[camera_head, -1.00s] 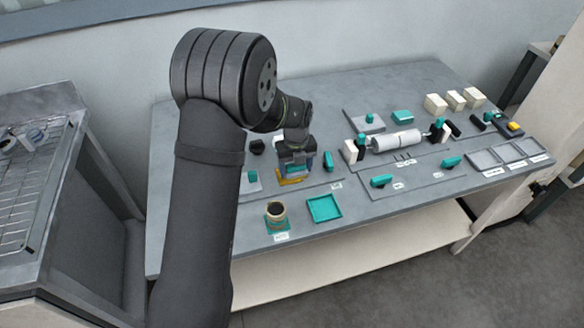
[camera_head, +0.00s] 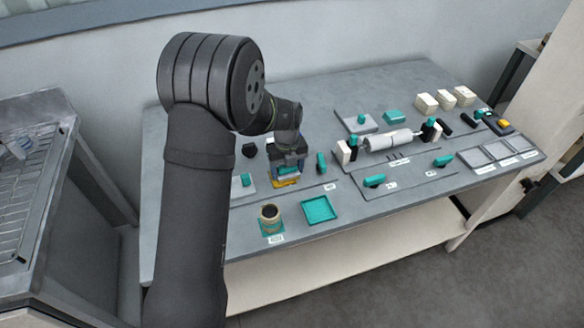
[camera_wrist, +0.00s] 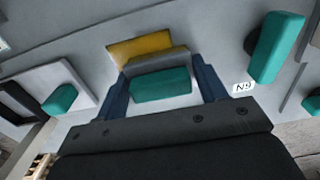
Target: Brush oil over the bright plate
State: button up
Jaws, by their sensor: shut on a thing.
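My gripper (camera_wrist: 164,88) has its dark blue fingers on either side of a teal block (camera_wrist: 160,84) and is shut on it. A grey bar (camera_wrist: 156,61) lies just beyond the block, and a yellow flat piece (camera_wrist: 135,48) shows past the bar. The yellow piece also shows under my gripper in the head view (camera_head: 286,183). I cannot tell whether it is joined to the held block or is a plate beneath it. A light plate with a teal knob (camera_head: 243,183) lies left of my gripper. A brown round pot (camera_head: 270,212) stands in front of it.
An empty teal tray (camera_head: 319,210) lies right of the pot. An upright teal piece (camera_head: 321,163) is close to my gripper's right. A white roller (camera_head: 388,140) sits between supports farther right. Cream blocks (camera_head: 444,99) stand at the back right.

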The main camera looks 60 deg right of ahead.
aim_at(270, 182)
jog(key=shift+w+a+r, duration=0.1)
jog(key=shift+w+a, duration=1.85)
jog(key=shift+a, duration=0.05)
jog(key=shift+r, duration=3)
